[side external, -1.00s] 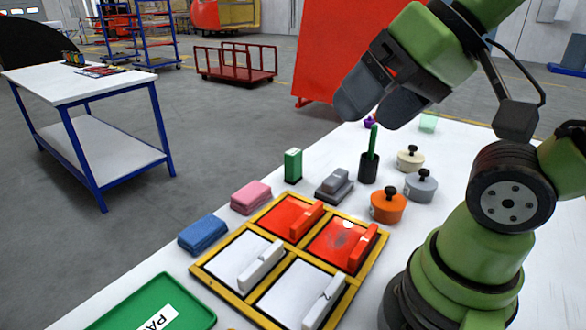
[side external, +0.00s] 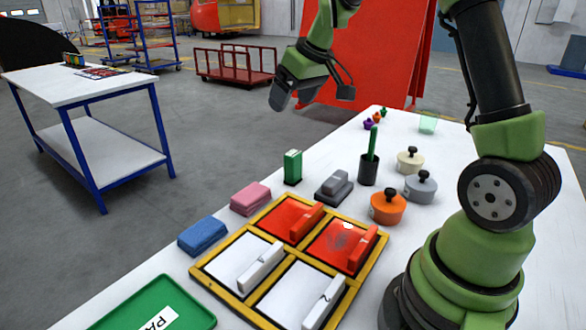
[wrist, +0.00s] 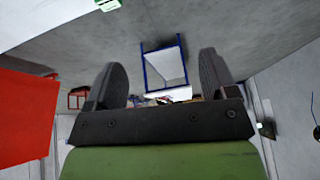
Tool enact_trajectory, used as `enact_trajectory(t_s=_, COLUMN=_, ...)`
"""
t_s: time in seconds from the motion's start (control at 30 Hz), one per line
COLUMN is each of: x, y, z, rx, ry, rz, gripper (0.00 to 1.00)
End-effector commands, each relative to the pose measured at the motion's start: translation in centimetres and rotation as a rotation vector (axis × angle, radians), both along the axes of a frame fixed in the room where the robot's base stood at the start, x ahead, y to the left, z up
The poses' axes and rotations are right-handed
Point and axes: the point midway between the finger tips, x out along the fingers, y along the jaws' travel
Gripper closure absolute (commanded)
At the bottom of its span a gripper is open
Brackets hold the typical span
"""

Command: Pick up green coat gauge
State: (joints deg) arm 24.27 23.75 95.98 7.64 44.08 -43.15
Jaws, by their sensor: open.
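The green coat gauge is most likely the small green upright block (side external: 292,167) with a white edge, standing on the white table behind the pink block. My gripper (side external: 292,98) is raised well above and behind it, apart from it, with nothing held. In the wrist view my gripper (wrist: 168,85) has its two dark fingers spread wide. Between them show only the floor and a distant blue-framed table.
Near the block are a grey block (side external: 334,187), a dark cup with a green handle (side external: 368,168), a pink block (side external: 250,198) and a blue block (side external: 202,235). Lidded pots (side external: 388,206) stand right. A yellow-framed panel rack (side external: 247,229) and green tray (side external: 150,305) lie in front.

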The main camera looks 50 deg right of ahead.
Motion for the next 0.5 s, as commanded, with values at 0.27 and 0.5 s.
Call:
enact_trajectory(t_s=0.27, x=2.5, y=-7.4, z=-8.7, rx=-0.049, ry=0.059, rz=0.064, gripper=0.21)
enact_trajectory(t_s=0.5, x=3.2, y=-8.7, z=-11.8, rx=-0.058, ry=0.070, rz=0.083, gripper=0.21)
